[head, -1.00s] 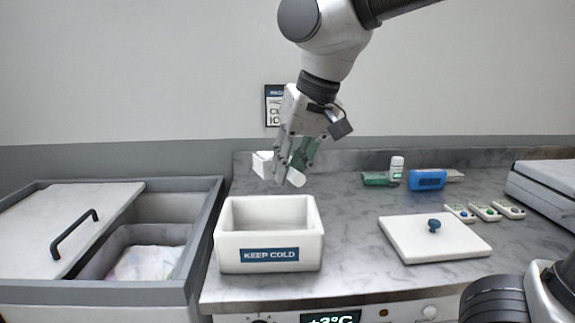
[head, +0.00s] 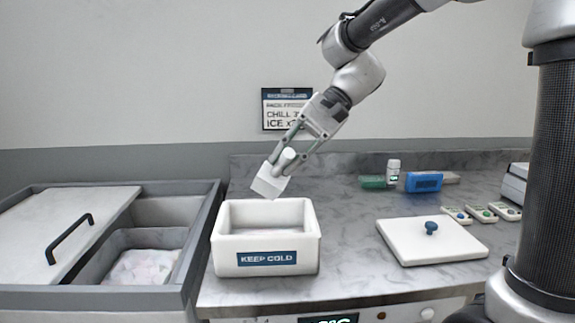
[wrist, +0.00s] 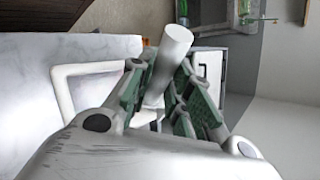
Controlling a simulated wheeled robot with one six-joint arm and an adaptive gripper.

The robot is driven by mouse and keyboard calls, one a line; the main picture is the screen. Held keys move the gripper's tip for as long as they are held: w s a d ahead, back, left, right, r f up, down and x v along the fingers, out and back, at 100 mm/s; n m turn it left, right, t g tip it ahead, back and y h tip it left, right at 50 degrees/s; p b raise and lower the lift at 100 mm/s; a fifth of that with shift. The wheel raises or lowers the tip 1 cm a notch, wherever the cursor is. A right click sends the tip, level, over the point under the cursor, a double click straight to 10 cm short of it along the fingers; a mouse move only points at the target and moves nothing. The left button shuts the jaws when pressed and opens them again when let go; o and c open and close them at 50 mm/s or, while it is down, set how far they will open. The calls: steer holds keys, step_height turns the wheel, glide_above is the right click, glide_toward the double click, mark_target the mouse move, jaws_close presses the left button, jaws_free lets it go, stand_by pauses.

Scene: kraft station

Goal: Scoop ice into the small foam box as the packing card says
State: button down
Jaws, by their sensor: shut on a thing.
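My gripper (head: 288,158) is shut on the white handle of the ice scoop (head: 268,184). The scoop head tilts downward just above the back of the small foam box (head: 267,257), labelled KEEP COLD. A pale, faintly pinkish patch shows low inside the box; it may be ice. In the wrist view, the scoop handle (wrist: 172,55) sits between the green-padded fingers. The ice (head: 146,267) lies in the half-open bin on the left. The packing card (head: 288,110) on the wall shows an ICE line, its number hidden by my arm.
The bin's sliding cover (head: 60,225) has a black handle. The box's lid (head: 430,240) with a blue knob lies on the counter at right. A green item (head: 372,182), a white bottle (head: 393,170), a blue item (head: 424,182) and several small tagged pieces (head: 480,213) stand behind it.

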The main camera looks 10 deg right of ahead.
mark_target(286, 161)
steer(key=shift+s+a+r+n+t+h, duration=0.15)
steer(key=shift+s+n+t+h, duration=0.2)
steer(key=shift+h, duration=0.15)
steer(key=shift+s+n+t+h, duration=0.55)
steer(key=shift+s+n+h, duration=0.05)
steer(key=shift+n+h, duration=0.3)
steer(key=s+n+t+h, duration=0.2)
steer(key=shift+a+r+h, duration=0.2)
steer(key=shift+h, duration=0.1)
steer(key=shift+s+n+t+h, duration=0.2)
steer(key=shift+n+t+h, duration=0.25)
steer(key=shift+t, duration=0.25)
